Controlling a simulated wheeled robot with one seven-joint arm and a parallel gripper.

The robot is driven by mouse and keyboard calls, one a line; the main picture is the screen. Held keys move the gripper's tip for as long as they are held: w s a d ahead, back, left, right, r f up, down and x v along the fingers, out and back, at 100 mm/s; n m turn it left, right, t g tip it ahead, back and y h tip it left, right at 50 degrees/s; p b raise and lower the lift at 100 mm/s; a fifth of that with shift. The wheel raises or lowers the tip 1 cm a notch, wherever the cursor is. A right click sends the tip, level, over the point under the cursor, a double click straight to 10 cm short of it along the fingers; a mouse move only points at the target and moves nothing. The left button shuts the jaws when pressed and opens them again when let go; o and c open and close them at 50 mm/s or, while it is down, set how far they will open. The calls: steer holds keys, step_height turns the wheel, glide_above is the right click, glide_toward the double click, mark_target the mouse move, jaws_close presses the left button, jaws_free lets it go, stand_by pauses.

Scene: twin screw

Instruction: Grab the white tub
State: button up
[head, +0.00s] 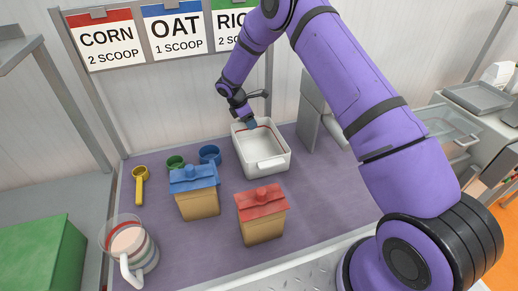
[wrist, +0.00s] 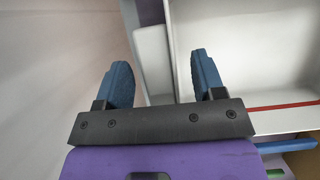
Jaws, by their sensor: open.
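The white tub (head: 264,150) is a rectangular, open-topped container standing on the purple work surface, with a thin red line around its inside. My gripper (head: 251,124) is at the tub's far rim in the head view, its blue fingertips partly hidden by the rim. In the wrist view my gripper (wrist: 163,72) is open, with two blue fingers apart. The tub's wall (wrist: 152,55) shows between them; the right finger overlaps the tub's inside and the left finger is outside it. Whether either finger touches the wall cannot be told.
A blue-lidded box (head: 197,200) and a red-lidded box (head: 262,222) stand in front of the tub. Green (head: 175,163), blue (head: 210,154) and yellow (head: 140,180) scoops lie left. A clear jug (head: 130,250) is front left. A grey upright panel (head: 310,118) stands right of the tub.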

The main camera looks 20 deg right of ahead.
steer(key=shift+f, duration=0.25)
stand_by(0.4)
jaws_close()
